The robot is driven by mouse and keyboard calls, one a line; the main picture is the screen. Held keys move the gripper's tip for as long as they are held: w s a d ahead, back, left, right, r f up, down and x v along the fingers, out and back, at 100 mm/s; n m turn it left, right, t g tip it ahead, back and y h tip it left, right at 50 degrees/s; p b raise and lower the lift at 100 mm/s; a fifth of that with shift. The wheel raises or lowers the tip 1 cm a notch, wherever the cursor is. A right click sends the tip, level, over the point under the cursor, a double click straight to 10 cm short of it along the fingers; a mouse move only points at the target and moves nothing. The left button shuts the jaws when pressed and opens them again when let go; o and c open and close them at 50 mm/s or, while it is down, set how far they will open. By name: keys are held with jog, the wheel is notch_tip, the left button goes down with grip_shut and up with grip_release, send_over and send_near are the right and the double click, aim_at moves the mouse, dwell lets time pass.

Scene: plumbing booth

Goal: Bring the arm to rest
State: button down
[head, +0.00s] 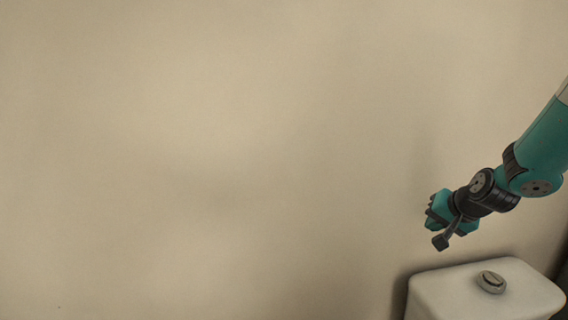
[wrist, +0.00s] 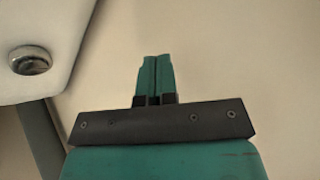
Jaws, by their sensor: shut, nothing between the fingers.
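My gripper (wrist: 155,62) shows in the wrist view with its two teal fingers side by side and touching. Nothing is held between them. In the head view my gripper (head: 432,212) is at the right, at the end of my teal and black arm, which reaches in from the right edge. It is above and to the left of a white toilet tank, apart from it. The fingers are small in the head view.
The white tank (head: 450,290) has a round metal flush button (head: 491,282) on its lid. The button (wrist: 30,60) also shows at the upper left of the wrist view. A plain beige wall (head: 200,150) fills the rest, with nothing on it.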

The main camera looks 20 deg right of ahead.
jog(key=s+a+r+n+g+y+p, duration=0.1)
jog(key=s+a+r+n, duration=0.2)
jog(key=a, duration=0.6)
jog(key=s+a+r+n+g+y, duration=0.2)
jog(key=a+r+n, duration=0.1)
jog(key=a, duration=0.5)
jog(key=s+a+r+n+g+y+p, duration=0.1)
jog(key=s+a+r+n, duration=0.2)
jog(key=a, duration=0.6)
jog(key=s+a+r+n+g, duration=0.2)
jog(key=s+a+n, duration=0.1)
jog(key=s, duration=0.5)
jog(key=s+a+r+n+g, duration=0.1)
jog(key=s+a+n, duration=0.3)
jog(key=s, duration=0.4)
jog(key=shift+a+r+g+p, duration=0.4)
jog(key=shift+a+r, duration=0.1)
jog(key=shift+a, duration=0.25)
